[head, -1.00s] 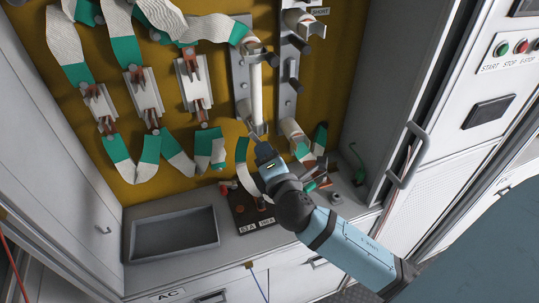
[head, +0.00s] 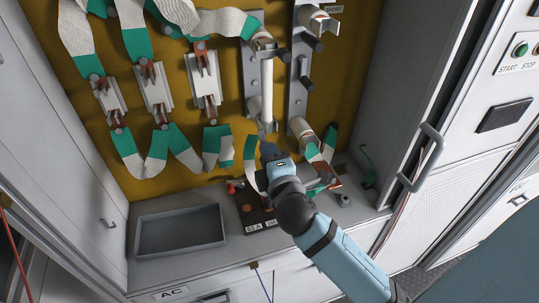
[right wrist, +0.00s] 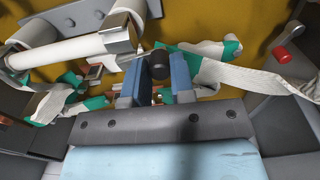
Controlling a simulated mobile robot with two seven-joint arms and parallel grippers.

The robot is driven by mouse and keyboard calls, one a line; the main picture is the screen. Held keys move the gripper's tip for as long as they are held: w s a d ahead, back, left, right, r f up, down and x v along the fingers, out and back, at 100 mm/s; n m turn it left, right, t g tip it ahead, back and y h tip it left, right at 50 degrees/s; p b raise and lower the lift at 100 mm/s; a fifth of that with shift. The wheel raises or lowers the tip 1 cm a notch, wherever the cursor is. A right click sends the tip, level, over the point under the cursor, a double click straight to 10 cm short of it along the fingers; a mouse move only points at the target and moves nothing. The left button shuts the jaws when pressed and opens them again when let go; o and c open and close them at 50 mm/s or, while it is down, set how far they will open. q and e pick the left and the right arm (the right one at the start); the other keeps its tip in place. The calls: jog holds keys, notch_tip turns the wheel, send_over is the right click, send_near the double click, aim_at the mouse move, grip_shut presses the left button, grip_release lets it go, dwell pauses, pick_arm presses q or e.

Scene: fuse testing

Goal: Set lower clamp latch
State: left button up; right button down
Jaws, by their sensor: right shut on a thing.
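A white tube fuse (head: 267,92) stands upright on the left grey mounting bar (head: 252,88) in the head view. It crosses the upper left of the right wrist view (right wrist: 62,52). A shiny metal lower clamp (right wrist: 118,36) wraps its lower end. A short latch with a black knob (right wrist: 160,64) sticks out beside that clamp. My right gripper (head: 266,134) is at the fuse's lower end. In the right wrist view its two blue fingers (right wrist: 162,76) are shut around the knob. In the head view the gripper hides the latch. My left gripper is not in view.
Green-and-white straps (head: 127,150) hang beside the fuse on the yellow panel. A grey tray (head: 180,231) and a small dark box with red terminals (head: 256,207) sit on the ledge below. A cabinet door handle (head: 424,160) stands out at the right.

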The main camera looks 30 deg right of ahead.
jog(key=c, duration=1)
grip_release()
jog(key=shift+o, duration=0.2)
jog(key=shift+s, duration=0.1)
jog(key=b+v, duration=0.3)
jog(key=v, duration=0.9)
jog(key=shift+a, duration=0.1)
